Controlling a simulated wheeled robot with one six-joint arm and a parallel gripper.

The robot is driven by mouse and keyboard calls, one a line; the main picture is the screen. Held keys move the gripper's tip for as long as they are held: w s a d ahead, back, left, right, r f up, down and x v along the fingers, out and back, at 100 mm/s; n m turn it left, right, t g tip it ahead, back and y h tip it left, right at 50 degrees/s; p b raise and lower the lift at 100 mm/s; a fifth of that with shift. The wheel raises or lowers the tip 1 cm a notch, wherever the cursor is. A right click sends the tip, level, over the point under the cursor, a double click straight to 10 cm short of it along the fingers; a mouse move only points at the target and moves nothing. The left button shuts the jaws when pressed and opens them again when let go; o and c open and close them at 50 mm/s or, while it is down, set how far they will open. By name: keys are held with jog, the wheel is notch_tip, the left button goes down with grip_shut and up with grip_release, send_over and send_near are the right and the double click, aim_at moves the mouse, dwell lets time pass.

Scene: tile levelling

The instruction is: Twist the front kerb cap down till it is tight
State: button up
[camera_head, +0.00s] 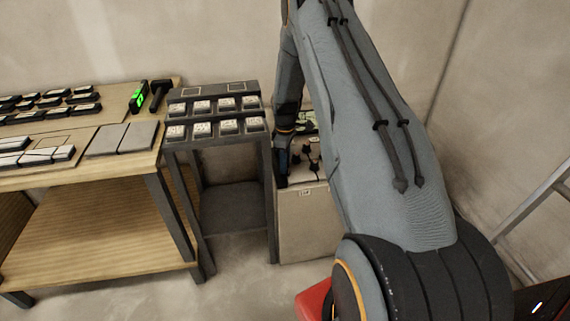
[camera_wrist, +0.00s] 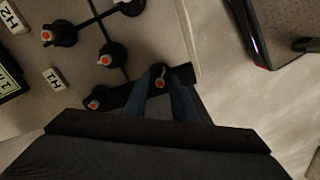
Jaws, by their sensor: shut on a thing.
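In the head view my gripper (camera_head: 283,167) is at the left edge of the pale plinth (camera_head: 305,223), largely hidden by my arm. The held cap cannot be made out there. How tight the cap sits cannot be told.
Other black caps with orange-red centres, (camera_wrist: 104,59) among them, stand nearby on black bars. White tags H1 (camera_wrist: 54,79) and H2 (camera_wrist: 14,17) lie beside them. A dark rack (camera_head: 235,150) and a wooden bench (camera_head: 85,220) stand left; a ladder (camera_head: 535,205) stands right.

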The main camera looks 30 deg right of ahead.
jog(key=o, duration=1)
jog(key=shift+o, duration=0.2)
jog(key=shift+r, duration=0.1)
jog(key=shift+r+b, duration=0.35)
jog(key=shift+r, duration=3.5)
